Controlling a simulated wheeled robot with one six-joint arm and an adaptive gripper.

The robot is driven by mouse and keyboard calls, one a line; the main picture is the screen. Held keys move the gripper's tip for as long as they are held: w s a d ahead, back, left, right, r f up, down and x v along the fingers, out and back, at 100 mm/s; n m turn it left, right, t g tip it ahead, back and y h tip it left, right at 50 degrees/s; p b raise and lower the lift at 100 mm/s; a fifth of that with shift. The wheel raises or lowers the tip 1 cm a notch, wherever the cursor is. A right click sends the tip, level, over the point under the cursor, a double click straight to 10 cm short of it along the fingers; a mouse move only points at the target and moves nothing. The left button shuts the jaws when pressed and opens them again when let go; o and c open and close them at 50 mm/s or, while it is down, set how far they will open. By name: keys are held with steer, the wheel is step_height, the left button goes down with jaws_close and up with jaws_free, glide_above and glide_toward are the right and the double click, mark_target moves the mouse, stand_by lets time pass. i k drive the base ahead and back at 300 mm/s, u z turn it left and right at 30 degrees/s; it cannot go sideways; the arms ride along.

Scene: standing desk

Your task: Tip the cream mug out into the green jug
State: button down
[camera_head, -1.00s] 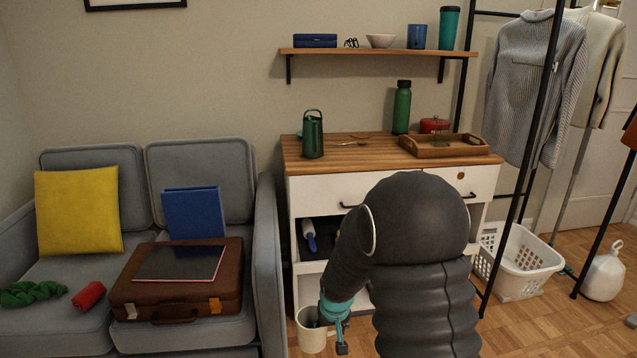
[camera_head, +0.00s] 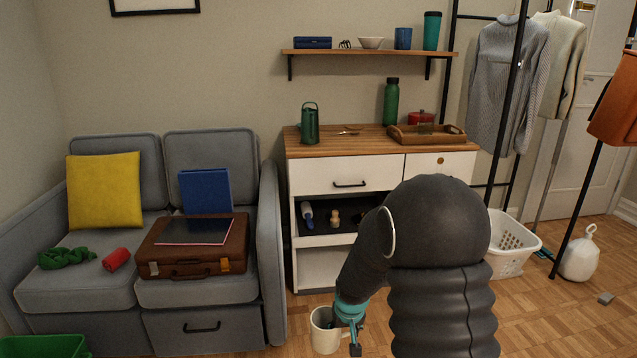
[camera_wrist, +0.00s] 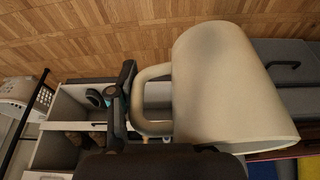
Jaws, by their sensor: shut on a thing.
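The cream mug (camera_head: 324,333) is upright in front of the dresser, low in the head view, held off the floor by my gripper (camera_head: 352,335). In the wrist view the cream mug (camera_wrist: 215,90) fills the middle right, and my gripper (camera_wrist: 122,100) is shut on its handle. What is inside the mug cannot be made out. The green jug (camera_head: 310,124) stands upright on the left part of the dresser's wooden top (camera_head: 350,148), handle up. It is well above and behind my gripper.
A wooden tray (camera_head: 398,137), a green bottle (camera_head: 391,102) and small cutlery (camera_head: 349,131) are also on the dresser top. A sofa with a brown suitcase (camera_head: 172,267) stands left. A white laundry basket (camera_head: 511,242) and clothes rack stand right. Floor (camera_head: 290,340) is clear ahead.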

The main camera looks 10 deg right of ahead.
mark_target(309, 125)
steer(key=i, duration=1)
